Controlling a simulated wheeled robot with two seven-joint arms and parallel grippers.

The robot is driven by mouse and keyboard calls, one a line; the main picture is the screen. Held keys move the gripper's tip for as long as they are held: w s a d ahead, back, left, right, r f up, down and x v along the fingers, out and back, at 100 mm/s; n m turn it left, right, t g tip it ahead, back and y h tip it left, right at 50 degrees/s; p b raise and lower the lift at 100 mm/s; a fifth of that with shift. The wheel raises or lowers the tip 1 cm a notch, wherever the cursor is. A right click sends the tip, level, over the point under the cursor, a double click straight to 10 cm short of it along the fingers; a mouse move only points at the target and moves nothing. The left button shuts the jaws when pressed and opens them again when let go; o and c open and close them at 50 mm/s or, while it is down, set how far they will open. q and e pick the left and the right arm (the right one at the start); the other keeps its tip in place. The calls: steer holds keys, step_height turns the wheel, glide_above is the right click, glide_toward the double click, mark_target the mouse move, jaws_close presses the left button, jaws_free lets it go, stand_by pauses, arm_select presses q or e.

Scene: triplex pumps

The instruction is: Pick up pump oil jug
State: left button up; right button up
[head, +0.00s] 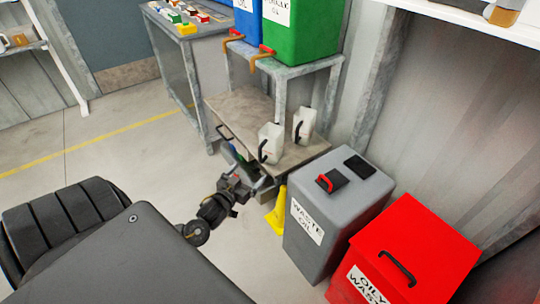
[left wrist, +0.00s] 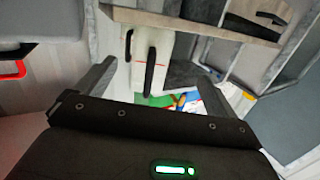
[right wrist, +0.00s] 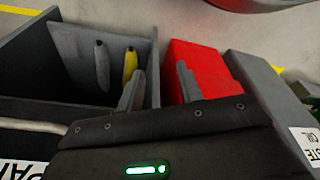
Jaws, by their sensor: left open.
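Two pale jugs with black handles stand upright on a low wooden shelf (head: 240,108), a nearer jug (head: 270,146) and a farther jug (head: 304,122). I read no label on either, so I cannot tell which holds pump oil. My left gripper (head: 246,170) is just in front of the nearer jug, at the shelf's front edge. In the left wrist view its fingers are spread wide, with a jug (left wrist: 168,62) and its black handle showing beyond and between the fingertips. Nothing is visibly held. My right gripper (right wrist: 160,78) is empty, its fingers apart.
A blue container (head: 247,18) and a green container (head: 298,30), with orange taps, stand above the shelf. A grey waste oil bin (head: 318,243), a red oily waste bin (head: 425,240) and a yellow object (head: 277,212) are to the right. Open floor (head: 120,140) lies left.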

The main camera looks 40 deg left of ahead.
mark_target(266, 149)
arm_select(q)
steer(key=shift+t, duration=0.5)
steer(key=shift+w+a+r+b, duration=0.1)
steer(key=shift+w+r+b, duration=0.3)
steer(key=shift+w, duration=1.4)
steer(key=shift+w+a+r+b, duration=0.1)
steer(key=shift+w+r, duration=0.55)
steer(key=shift+w, duration=1.2)
steer(key=shift+w+a+r+b, duration=0.15)
steer(key=shift+w+r, duration=0.35)
steer(key=shift+w, duration=1.5)
arm_select(e)
steer(key=r, duration=0.4)
steer(key=shift+w+r, duration=0.2)
steer(key=shift+r, duration=0.05)
arm_select(q)
steer(key=shift+d, duration=0.1)
steer(key=shift+c, duration=0.4)
steer(key=shift+c, duration=1.2)
steer(key=c, duration=0.7)
steer(key=shift+c, duration=0.6)
arm_select(e)
steer(key=shift+s+f, duration=0.1)
